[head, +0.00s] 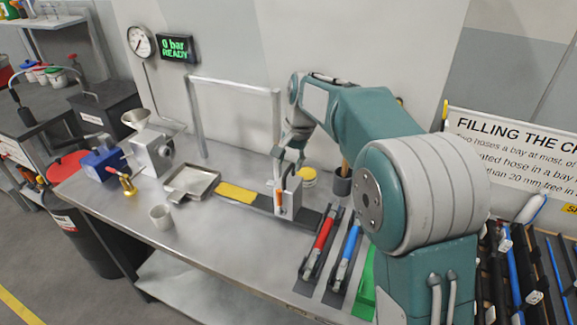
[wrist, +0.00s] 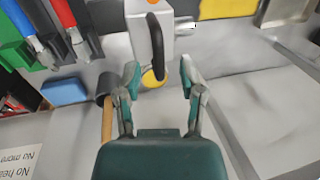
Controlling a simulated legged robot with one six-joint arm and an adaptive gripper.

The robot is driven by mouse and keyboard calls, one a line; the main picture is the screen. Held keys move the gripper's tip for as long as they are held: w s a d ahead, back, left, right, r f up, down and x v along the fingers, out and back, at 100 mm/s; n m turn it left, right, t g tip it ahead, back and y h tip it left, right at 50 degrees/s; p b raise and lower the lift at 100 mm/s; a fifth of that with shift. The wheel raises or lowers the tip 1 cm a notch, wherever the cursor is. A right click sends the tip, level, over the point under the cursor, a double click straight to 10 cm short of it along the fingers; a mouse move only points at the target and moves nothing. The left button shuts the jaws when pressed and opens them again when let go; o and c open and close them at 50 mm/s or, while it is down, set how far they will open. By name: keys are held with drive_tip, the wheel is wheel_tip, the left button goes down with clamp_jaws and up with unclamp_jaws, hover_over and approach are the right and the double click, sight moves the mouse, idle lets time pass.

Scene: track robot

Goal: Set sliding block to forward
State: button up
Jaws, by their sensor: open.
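The sliding block (head: 291,202) is a pale grey upright block on a dark rail (head: 312,218), with an orange mark on its face. In the wrist view the block (wrist: 140,35) is at the top centre, with a dark curved handle (wrist: 157,48) on its near side. A yellow patch (head: 236,193) lies along the rail to the left of the block. My gripper (head: 288,160) is at the top of the block in the head view. In the wrist view my gripper (wrist: 159,75) is open, its fingers spread either side of the handle's lower end. Contact cannot be told.
Red (head: 319,243) and blue (head: 348,250) handled tools lie right of the block. A metal frame (head: 234,84) stands behind.

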drive_tip(key=shift+w+a+f, duration=0.1)
drive_tip(key=shift+a+f, duration=0.1)
drive_tip(key=shift+f, duration=0.85)
clamp_jaws()
drive_tip(key=w+a, duration=0.2)
drive_tip(key=a, duration=0.4)
drive_tip(key=w+a, duration=0.3)
drive_tip(key=a, duration=0.4)
drive_tip(key=shift+w+r, duration=0.15)
drive_tip(key=shift+w, duration=0.1)
